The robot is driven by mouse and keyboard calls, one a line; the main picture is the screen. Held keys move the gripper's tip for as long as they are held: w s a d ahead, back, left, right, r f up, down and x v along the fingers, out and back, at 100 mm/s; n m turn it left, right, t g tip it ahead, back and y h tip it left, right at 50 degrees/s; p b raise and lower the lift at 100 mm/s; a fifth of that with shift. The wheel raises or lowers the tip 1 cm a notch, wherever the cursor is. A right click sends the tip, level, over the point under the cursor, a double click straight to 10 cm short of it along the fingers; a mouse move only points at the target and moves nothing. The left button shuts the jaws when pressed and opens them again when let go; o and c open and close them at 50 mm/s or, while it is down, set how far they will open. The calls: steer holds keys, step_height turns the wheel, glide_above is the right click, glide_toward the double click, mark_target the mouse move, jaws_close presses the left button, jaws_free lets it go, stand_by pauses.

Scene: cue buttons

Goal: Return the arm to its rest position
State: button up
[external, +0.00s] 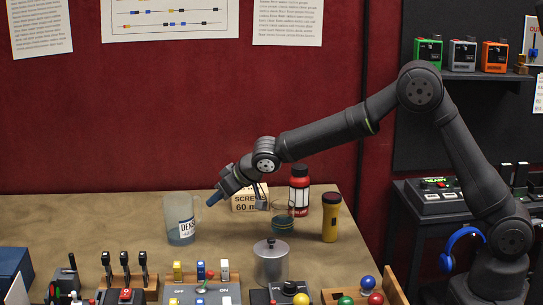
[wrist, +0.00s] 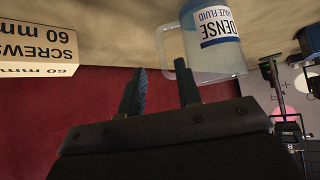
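My gripper (external: 213,198) is at the end of my stretched-out arm, above the table between the clear jug and the screws box. In the wrist view its two fingers (wrist: 160,90) stand apart with nothing between them. The clear jug (external: 180,232) with a "DENSE" label stands left of the gripper; it also shows upside down in the wrist view (wrist: 222,60). The gripper looks apart from it. The screws box (external: 246,203) is behind and right of the gripper, and it shows at the left of the wrist view (wrist: 38,48).
A metal canister (external: 271,262), switch panels (external: 200,293) and levers (external: 125,268) fill the front. The table's left back is clear.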

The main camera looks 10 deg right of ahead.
mark_target(201, 210)
steer(key=x, duration=0.9)
steer(key=shift+w+a+f, duration=0.1)
steer(key=shift+a+f, duration=0.05)
steer(key=shift+d+r, duration=0.25)
steer(key=shift+r, duration=0.2)
steer(key=v, duration=1.2)
steer(key=x, duration=1.2)
steer(key=shift+a+f, duration=0.1)
steer(key=shift+f, duration=0.15)
steer(key=shift+a, duration=0.2)
steer(key=shift+d+r, duration=0.1)
steer(key=shift+r, duration=1.45)
